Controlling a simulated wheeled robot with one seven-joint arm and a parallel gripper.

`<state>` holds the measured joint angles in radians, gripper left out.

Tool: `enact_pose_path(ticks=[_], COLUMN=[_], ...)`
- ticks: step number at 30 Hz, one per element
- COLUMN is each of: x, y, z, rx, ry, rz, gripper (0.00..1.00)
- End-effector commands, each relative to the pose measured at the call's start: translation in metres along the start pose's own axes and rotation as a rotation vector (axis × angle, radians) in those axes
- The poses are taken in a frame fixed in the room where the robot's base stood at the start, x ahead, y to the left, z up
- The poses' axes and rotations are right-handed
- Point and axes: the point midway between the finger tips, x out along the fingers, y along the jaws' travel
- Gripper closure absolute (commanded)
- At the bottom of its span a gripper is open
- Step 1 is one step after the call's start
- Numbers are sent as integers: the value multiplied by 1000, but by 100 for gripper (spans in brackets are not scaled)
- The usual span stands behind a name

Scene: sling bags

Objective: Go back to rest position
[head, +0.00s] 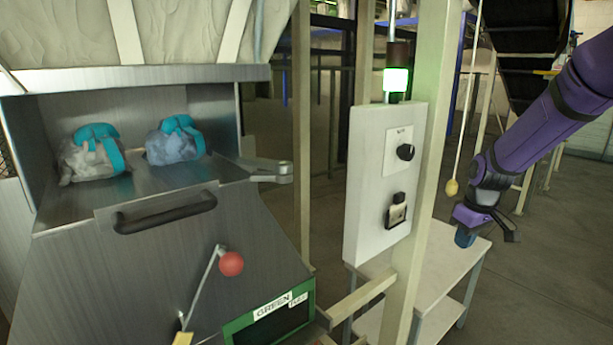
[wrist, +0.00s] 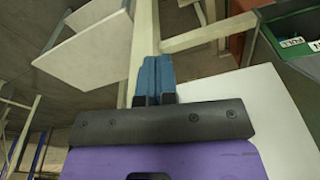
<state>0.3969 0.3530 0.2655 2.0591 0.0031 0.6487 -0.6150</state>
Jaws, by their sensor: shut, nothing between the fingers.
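My gripper (head: 465,238) is at the right in the head view, at the end of my purple arm, pointing down beside the control panel post and above a low white table. In the wrist view its blue fingers (wrist: 153,80) are together with nothing between them. Two sling bags sit in the metal machine's recess: a whitish bag with a teal strap (head: 92,155) and a blue-grey bag with a teal strap (head: 175,142). The gripper is well apart from both bags.
The control panel (head: 385,185) with a black knob and switch is on a beige post, under a lit green lamp (head: 396,80). A red-ball lever (head: 231,264) is on the machine front. The low white table (head: 440,270) stands below my gripper. Open floor lies to the right.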

Motion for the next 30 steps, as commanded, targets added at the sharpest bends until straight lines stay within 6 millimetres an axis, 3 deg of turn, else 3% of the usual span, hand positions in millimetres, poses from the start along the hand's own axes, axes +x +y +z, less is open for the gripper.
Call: enact_pose_path(ticks=[3, 15, 21, 30], x=[-38, -137, -173, -208], y=[-21, -91, -126, -173], z=[9, 61, 96, 157], rx=[26, 152, 221, 329], ry=[11, 79, 132, 229], rz=[44, 148, 178, 190], gripper=[100, 100, 100, 100])
